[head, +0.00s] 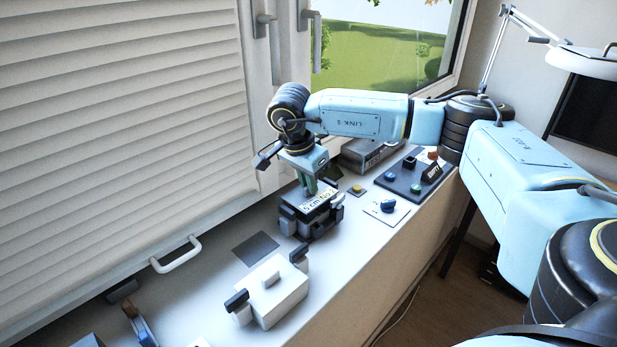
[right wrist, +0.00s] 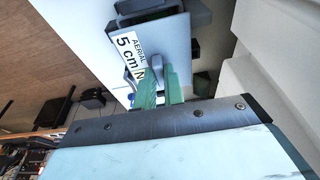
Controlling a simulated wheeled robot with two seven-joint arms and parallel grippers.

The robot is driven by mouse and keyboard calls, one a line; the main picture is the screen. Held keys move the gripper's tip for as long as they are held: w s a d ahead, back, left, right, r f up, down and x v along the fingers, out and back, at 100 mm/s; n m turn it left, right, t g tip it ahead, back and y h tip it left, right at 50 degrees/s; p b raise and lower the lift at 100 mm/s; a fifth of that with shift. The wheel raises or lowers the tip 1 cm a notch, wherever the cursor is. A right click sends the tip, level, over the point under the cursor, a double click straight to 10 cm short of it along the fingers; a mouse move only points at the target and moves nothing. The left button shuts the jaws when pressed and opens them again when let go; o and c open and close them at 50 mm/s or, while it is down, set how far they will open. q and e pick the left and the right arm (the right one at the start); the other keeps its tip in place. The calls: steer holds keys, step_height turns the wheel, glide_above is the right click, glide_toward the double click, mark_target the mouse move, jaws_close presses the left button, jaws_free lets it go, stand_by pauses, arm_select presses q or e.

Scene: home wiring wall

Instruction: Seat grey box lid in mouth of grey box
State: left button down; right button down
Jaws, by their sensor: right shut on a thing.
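The grey box (head: 315,229) stands on the ledge with dark blocks at its sides. The grey box lid (head: 318,198) carries a white label reading "5 cm" and lies flat over the box's top. I cannot tell if it sits in the mouth or just above it. My right gripper (head: 312,187) comes down from above, shut on the lid's small knob. In the right wrist view the green fingers (right wrist: 162,90) are at the knob, and the grey lid (right wrist: 160,42) shows its label beside them. Most of the mouth is hidden. My left gripper is not in view.
A white box (head: 280,295) with a raised handle and dark-tipped clamps stands nearer. A dark flat plate (head: 256,248) lies between the boxes. A white card with a blue knob (head: 388,206) and a dark panel with buttons (head: 408,187) lie right. Shutters (head: 120,130) border the left.

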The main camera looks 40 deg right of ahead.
mark_target(308, 195)
steer(key=shift+f+b, duration=0.3)
steer(key=shift+f, duration=0.45)
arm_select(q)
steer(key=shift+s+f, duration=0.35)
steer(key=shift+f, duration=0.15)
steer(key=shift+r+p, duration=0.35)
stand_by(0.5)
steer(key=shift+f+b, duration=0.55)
arm_select(e)
steer(key=shift+x, duration=0.8)
steer(key=c, duration=1.4)
jaws_free()
steer(key=shift+a, duration=0.2)
steer(key=v, duration=1.3)
steer(key=shift+r, duration=0.15)
steer(key=shift+s, duration=0.1)
